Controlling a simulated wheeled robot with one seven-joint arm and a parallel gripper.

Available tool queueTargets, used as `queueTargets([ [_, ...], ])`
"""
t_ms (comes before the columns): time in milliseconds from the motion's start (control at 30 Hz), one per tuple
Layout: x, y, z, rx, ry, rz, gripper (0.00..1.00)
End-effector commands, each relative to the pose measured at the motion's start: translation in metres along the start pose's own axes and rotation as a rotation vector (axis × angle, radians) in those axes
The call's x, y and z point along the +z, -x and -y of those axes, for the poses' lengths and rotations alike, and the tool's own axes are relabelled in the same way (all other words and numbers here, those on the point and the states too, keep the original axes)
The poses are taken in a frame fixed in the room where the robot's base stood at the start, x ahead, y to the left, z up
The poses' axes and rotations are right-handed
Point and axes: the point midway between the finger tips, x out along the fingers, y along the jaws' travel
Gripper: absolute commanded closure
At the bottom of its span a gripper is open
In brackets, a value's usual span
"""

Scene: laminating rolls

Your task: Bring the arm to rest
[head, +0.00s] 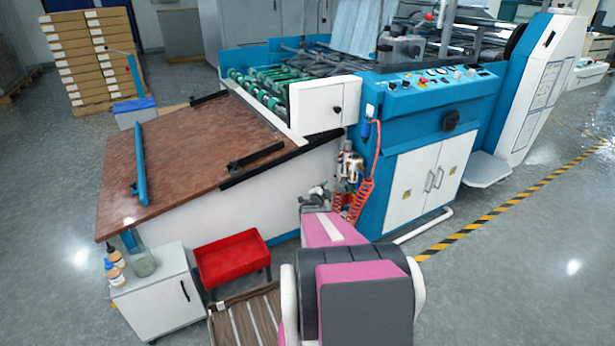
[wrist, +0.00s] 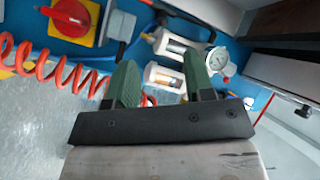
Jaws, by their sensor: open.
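My gripper (wrist: 160,60) shows in the wrist view with its two green fingers spread apart and nothing between them. Beyond the fingers are two clear filter bowls (wrist: 172,46) and a round pressure gauge (wrist: 217,59) on the blue machine side. I cannot tell how far the fingertips are from them. In the head view my pink and grey arm reaches from the bottom toward the side of the laminating machine (head: 412,104). The gripper's fingers are not clear there.
A red coiled hose (head: 361,198) hangs beside the air unit (head: 347,166) near my arm. It also crosses the wrist view (wrist: 65,75). A brown sloped table (head: 190,150), red tray (head: 230,262) and white cabinet (head: 160,300) stand left. Floor at the right is open.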

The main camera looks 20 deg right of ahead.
Motion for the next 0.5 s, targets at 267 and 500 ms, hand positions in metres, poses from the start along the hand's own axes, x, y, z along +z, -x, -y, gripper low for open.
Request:
queueTargets([
  [267,0.007,0.005,0.010,-0.010,0.016,0.048,0.52],
  [500,0.052,0.049,0.061,-0.066,0.147,0.364,0.52],
])
